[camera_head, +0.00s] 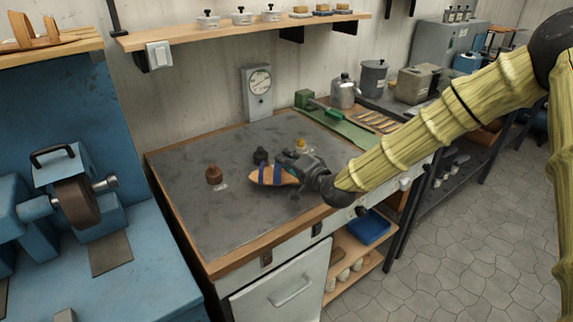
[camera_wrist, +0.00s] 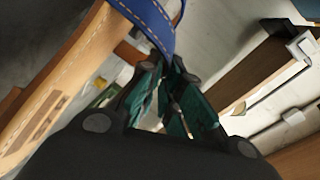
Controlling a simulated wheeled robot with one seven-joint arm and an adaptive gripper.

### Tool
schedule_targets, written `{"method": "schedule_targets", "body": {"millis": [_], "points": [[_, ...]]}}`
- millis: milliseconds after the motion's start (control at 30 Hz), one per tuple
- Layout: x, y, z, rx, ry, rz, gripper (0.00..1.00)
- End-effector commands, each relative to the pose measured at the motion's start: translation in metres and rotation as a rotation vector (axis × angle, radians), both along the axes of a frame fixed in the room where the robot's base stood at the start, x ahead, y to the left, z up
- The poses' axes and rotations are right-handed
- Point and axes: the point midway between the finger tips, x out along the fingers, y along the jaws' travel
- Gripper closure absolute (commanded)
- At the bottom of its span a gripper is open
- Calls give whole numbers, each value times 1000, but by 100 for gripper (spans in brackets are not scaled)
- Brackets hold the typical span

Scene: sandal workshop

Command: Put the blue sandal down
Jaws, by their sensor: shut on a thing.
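The blue sandal (camera_head: 262,177) has a tan sole and blue straps. In the head view it is at my gripper (camera_head: 294,172), over the grey top of the workbench (camera_head: 240,225). I cannot tell whether its sole touches the bench top. In the wrist view the tan sole (camera_wrist: 60,95) fills the left side and a blue strap (camera_wrist: 150,22) with pale stitching runs across the top. The gripper's green-lined fingers (camera_wrist: 170,85) are shut on the sandal near this strap. The exact contact is partly hidden.
A brown weight-like object (camera_head: 213,175) stands left of the sandal, a dark one (camera_head: 260,156) just behind it. A small yellow-topped object (camera_head: 300,145) stands behind my gripper. A dial gauge (camera_head: 258,90) stands at the wall. The bench's front left is clear.

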Motion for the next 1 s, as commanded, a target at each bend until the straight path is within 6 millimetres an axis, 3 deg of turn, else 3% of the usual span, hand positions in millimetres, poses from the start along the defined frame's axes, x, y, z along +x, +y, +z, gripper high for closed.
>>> {"method": "schedule_targets", "body": {"millis": [200,600,633,733,1000], "points": [[0,0,-20,0,1,-1,100],[0,0,-27,0,0,0,100],[0,0,-26,-1,1,0,90],[0,0,-26,-1,1,0,72],[0,0,-26,-1,1,0,72]]}}
